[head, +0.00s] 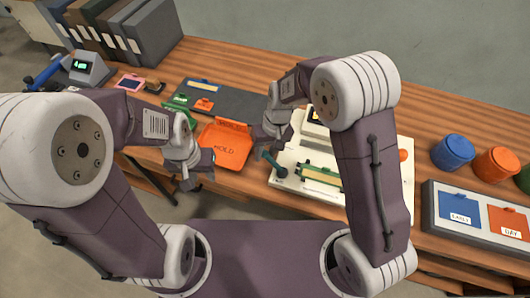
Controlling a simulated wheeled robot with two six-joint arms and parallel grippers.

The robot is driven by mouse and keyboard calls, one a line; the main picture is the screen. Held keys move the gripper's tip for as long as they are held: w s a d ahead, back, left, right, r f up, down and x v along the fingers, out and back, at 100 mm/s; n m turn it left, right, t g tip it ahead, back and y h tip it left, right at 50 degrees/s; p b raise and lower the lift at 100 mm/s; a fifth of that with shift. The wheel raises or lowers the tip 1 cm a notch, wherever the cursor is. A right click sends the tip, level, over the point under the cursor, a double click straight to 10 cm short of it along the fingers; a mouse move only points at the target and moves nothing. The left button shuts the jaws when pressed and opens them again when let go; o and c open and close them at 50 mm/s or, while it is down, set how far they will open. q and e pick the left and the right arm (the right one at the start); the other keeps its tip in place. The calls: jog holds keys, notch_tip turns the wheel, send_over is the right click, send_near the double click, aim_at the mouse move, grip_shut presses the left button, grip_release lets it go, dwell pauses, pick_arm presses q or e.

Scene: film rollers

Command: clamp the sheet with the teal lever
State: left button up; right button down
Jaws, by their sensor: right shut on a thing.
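The teal lever (277,168) stands at the left front corner of a cream machine (295,150). My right gripper (266,150) is at the lever's upper end and is shut on it. A green bar with a pale yellow strip (320,175) lies across the front of the machine. I cannot clearly make out the sheet; my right arm hides much of the machine's middle. My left gripper (197,178) is empty, its fingers apart, in front of the orange tray.
The orange tray (228,155), marked MOLD, lies left of the machine. A dark mat (235,104) with small coloured pieces is behind it. Blue (453,152) and orange (497,164) pots and a grey holder (450,225) with labelled cards stand right. Grey binders (150,35) stand back left.

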jog(key=shift+s, duration=0.1)
dwell(0.8)
jog(key=d+m+p, duration=0.1)
jog(key=w+m+p, duration=0.1)
jog(key=m, duration=0.1)
jog(key=shift+w+d+r+m, duration=0.15)
jog(key=shift+d+m, duration=0.15)
jog(key=shift+d, duration=0.05)
jog(key=d+m+p, duration=0.1)
jog(key=w+d+m+t+p, duration=0.1)
jog(key=m, duration=0.1)
jog(key=shift+m, duration=0.3)
jog(key=d+m+p, duration=0.2)
jog(key=m, duration=0.1)
jog(key=shift+w+t, duration=0.1)
jog(key=shift+t, duration=0.3)
jog(key=shift+d+m+p, duration=0.95)
jog(key=shift+m, duration=0.65)
jog(key=shift+h, duration=0.3)
jog(key=c, duration=1.1)
grip_release()
